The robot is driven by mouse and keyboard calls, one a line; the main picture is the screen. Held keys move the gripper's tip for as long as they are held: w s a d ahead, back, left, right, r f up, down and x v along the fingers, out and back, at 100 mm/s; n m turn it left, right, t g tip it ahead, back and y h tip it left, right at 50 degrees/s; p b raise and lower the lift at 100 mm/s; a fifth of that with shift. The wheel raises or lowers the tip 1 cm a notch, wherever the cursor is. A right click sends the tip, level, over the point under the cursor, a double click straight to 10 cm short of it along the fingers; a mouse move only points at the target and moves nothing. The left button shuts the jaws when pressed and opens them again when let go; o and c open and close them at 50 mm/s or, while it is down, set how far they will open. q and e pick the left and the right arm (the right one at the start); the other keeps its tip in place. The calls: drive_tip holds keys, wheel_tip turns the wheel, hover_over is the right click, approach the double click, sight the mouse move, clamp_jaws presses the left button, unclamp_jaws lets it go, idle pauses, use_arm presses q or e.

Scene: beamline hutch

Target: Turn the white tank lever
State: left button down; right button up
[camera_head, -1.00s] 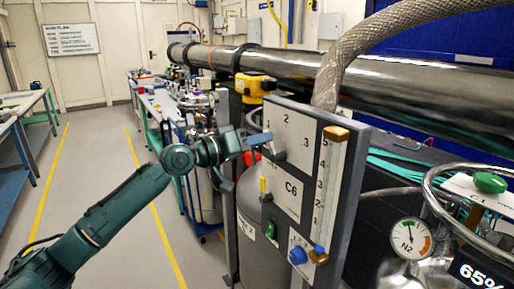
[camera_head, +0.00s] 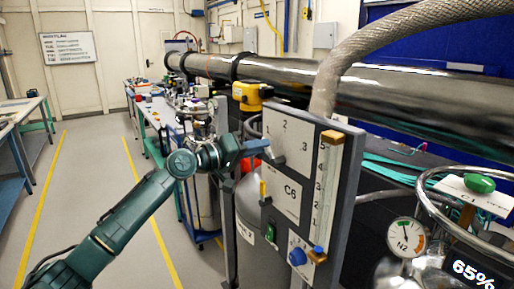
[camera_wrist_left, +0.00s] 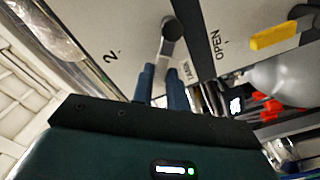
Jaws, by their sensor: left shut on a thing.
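A white panel (camera_head: 292,178) marked C6 stands upright in a grey frame. A short lever with a grey round hub (camera_head: 278,158) sits on its upper left, near the numbers 1, 2 and 3. In the left wrist view the lever's hub (camera_wrist_left: 173,29) shows near the printed words TANK and 2, and its pale handle runs down between my fingers. My left gripper (camera_head: 265,148) reaches the panel from the left. Its blue fingers, also in the wrist view (camera_wrist_left: 161,88), are shut on the lever handle. The fingers hide part of the handle. My right gripper is not in view.
The panel also holds a yellow lever (camera_wrist_left: 275,37) by OPEN, a blue knob (camera_head: 297,256) and a vertical scale (camera_head: 325,190). A braided hose (camera_head: 345,65) and steel pipe (camera_head: 420,95) pass above and behind. The floor (camera_head: 95,190) at left is clear.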

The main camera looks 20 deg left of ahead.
use_arm(q)
drive_tip(key=c, duration=1.5)
unclamp_jaws()
drive_tip(key=shift+o, duration=0.6)
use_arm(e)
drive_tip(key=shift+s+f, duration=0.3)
